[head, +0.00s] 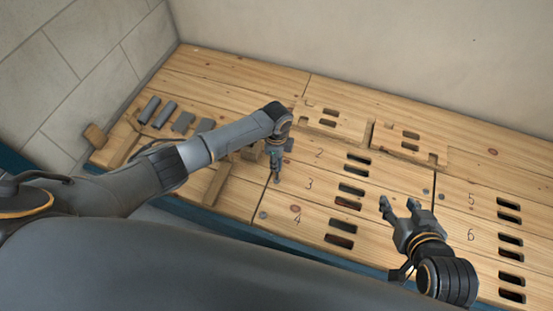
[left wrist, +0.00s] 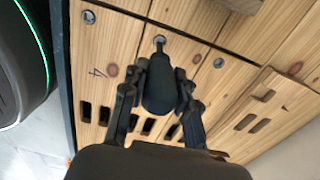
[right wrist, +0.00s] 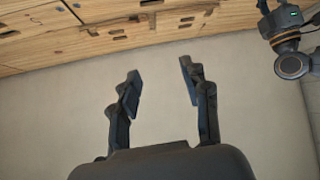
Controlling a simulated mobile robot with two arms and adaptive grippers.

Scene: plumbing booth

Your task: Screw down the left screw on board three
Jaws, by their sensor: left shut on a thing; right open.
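Board three (head: 325,187) is a light wooden plank marked 3 with two dark slots. My left gripper (head: 276,152) is shut on a dark screwdriver (head: 277,172), which points down at the board's left end. In the left wrist view the screwdriver (left wrist: 160,92) has its shaft tip at the left screw (left wrist: 158,39), a round grey head partly covered by the tip. Whether they touch is hard to tell. The board's right screw (head: 426,191) shows near my right gripper (head: 400,206). That gripper is open and empty over the right of the boards; the right wrist view shows its fingers (right wrist: 160,78) spread.
Neighbouring screw heads show on board four (left wrist: 88,17) and the board above three (left wrist: 219,62). Several grey blocks (head: 183,122) lie on the bench at the far left. A raised wooden frame (head: 370,133) stands behind. Boards five and six (head: 471,236) lie at the right.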

